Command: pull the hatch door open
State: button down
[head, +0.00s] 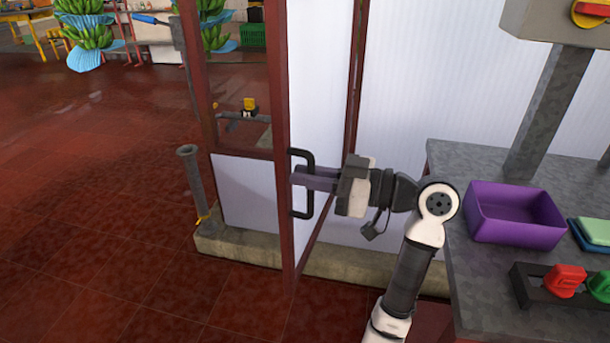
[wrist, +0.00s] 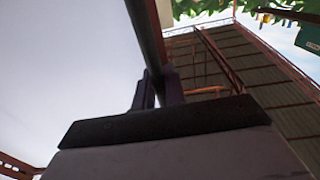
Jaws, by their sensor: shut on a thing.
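The hatch door (head: 322,75) is a white panel in a dark red frame. It stands swung out at an angle from the wall, with an opening to its left. Its black bar handle (head: 311,204) is upright on the door's left frame post. My gripper (head: 303,178) reaches in from the right with its purple fingers shut on the handle. In the wrist view the dark handle bar (wrist: 146,35) runs down between the fingertips (wrist: 158,90). The contact point is partly hidden by my gripper body.
A grey metal table (head: 465,268) at right holds a purple bin (head: 515,232) and a black rack with red and green pieces (head: 563,283). A grey post (head: 195,187) stands left of the door by a concrete curb (head: 235,247). The red tiled floor (head: 95,210) at left is clear.

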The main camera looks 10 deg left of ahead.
aim_at(283, 54)
dwell(0.3)
jog(key=c, duration=1.8)
grip_release()
notch_tip(283, 54, up, 20)
jog(key=shift+f, duration=0.1)
